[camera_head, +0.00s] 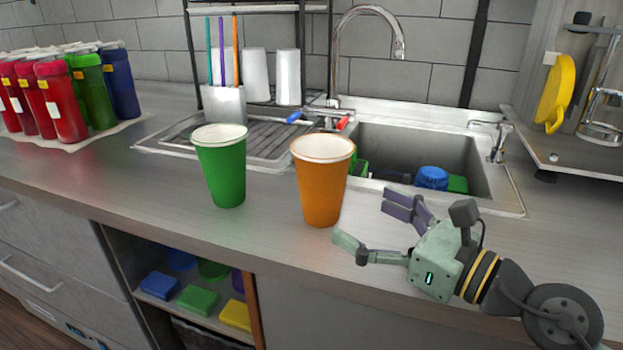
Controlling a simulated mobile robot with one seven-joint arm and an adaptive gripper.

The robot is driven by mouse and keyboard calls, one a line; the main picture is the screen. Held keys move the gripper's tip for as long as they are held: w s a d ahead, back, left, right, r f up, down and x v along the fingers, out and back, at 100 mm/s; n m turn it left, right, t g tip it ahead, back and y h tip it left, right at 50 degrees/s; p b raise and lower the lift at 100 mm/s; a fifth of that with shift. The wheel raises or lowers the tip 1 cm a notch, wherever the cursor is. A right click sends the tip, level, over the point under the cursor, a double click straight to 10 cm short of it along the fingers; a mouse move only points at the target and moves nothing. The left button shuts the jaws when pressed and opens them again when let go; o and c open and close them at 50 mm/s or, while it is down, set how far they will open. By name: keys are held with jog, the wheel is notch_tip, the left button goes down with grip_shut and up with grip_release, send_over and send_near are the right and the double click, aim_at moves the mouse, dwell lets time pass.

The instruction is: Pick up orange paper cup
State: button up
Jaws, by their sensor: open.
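The orange paper cup (322,183) stands upright on the steel counter, near the front of the sink. Its white rim faces up. My gripper (367,218) is to the right of the cup, lying roughly level with the counter and pointing left toward it. Its fingers are spread wide with nothing between them. One finger is nearer the counter's front edge and the other is nearer the sink. The fingertips look apart from the cup, though the exact gap is hard to judge.
A green paper cup (221,168) stands left of the orange one. The sink (480,175) lies behind, with a tap (398,45) above. A rack with white cups (255,75) stands at the back. Several bottles (60,100) fill the left end. The counter between bottles and green cup is clear.

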aim_at(335, 199)
jog(key=p+x, duration=0.2)
jog(key=x, duration=0.3)
jog(key=shift+w+d, duration=0.1)
jog(key=shift+d, duration=0.1)
jog(key=p+x, duration=0.2)
jog(key=x, duration=0.1)
jog(key=p+x, duration=0.1)
jog(key=x, duration=0.1)
jog(key=shift+w+d+r+p, duration=0.25)
jog(key=shift+p, duration=0.05)
jog(key=shift+w+a+f, duration=0.15)
jog(key=shift+w+a, duration=0.05)
jog(key=shift+w, duration=0.05)
jog(key=shift+c, duration=0.2)
jog(key=c, duration=1.4)
